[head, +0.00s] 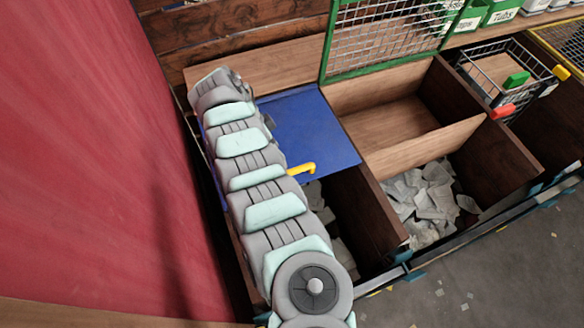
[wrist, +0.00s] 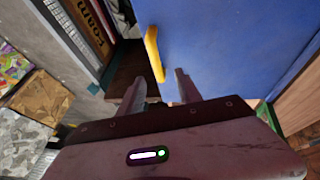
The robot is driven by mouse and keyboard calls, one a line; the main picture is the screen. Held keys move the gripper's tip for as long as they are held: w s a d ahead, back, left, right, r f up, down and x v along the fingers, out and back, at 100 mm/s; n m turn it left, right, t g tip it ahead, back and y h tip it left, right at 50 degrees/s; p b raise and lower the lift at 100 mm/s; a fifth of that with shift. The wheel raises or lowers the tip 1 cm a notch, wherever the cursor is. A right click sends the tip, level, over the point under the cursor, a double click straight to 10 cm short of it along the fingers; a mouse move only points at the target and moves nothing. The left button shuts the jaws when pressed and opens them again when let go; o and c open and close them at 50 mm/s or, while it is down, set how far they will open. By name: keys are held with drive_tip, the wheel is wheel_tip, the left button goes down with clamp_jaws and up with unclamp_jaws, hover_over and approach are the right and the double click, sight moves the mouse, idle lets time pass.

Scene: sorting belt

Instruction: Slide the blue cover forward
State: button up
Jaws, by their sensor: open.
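The blue cover (head: 312,128) is a flat panel over the back part of the left wooden bin. The bin's front part is uncovered. A yellow handle (head: 303,168) stands at the cover's front edge. In the wrist view the blue cover (wrist: 225,45) fills the upper right, and the yellow handle (wrist: 153,50) rises along its left edge. My gripper (wrist: 160,80) is open, its two fingers apart and pointing toward the handle's lower end. The handle appears just beyond the fingertips; I cannot tell whether they touch. In the head view my arm hides the gripper.
White scraps lie in the uncovered front of the left bin. The neighbouring bin (head: 440,150) has a divider and more scraps (head: 425,200). A green-framed mesh panel (head: 390,35) stands behind it. A wire basket (head: 500,70) is at right. A red surface (head: 90,150) is at left.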

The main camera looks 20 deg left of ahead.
sight(294, 169)
drive_tip(key=x, duration=0.3)
drive_tip(key=p+x, duration=0.1)
drive_tip(key=x, duration=0.6)
drive_tip(key=shift+s+d+f, duration=0.1)
drive_tip(key=shift+d, duration=0.45)
drive_tip(key=shift+c, duration=0.2)
clamp_jaws()
idle(0.6)
